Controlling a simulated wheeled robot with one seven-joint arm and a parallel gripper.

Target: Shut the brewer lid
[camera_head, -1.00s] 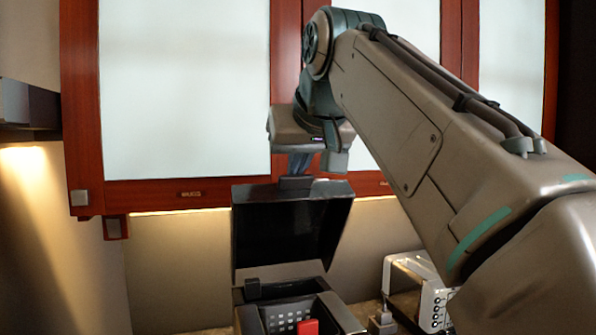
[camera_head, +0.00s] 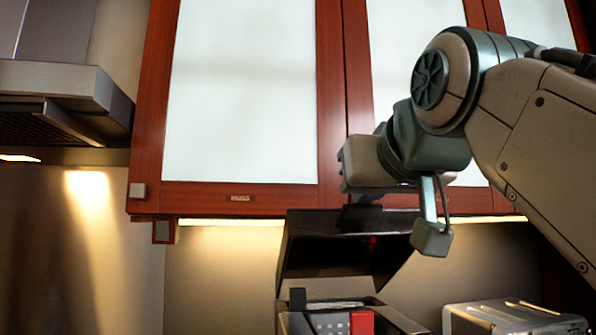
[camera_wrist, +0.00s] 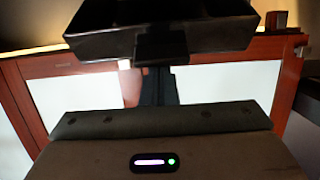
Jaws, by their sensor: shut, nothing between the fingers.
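The brewer (camera_head: 325,323) is a dark machine low in the head view, with a red part (camera_head: 361,322) on it. Its black lid (camera_head: 335,255) stands raised and tilted, with its underside facing me. The lid also shows upside down at the top of the wrist view (camera_wrist: 100,40), with a dark tab (camera_wrist: 160,46) on its edge. My gripper (camera_head: 360,208) is shut and empty at the lid's upper edge. In the wrist view, my fingers (camera_wrist: 158,75) reach up to the tab. Whether they touch it is hard to tell.
Red-framed wall cabinets (camera_head: 245,100) with white panels hang directly behind my wrist and above the brewer. A range hood (camera_head: 65,95) is at the left. A silver toaster-like appliance (camera_head: 510,317) stands right of the brewer.

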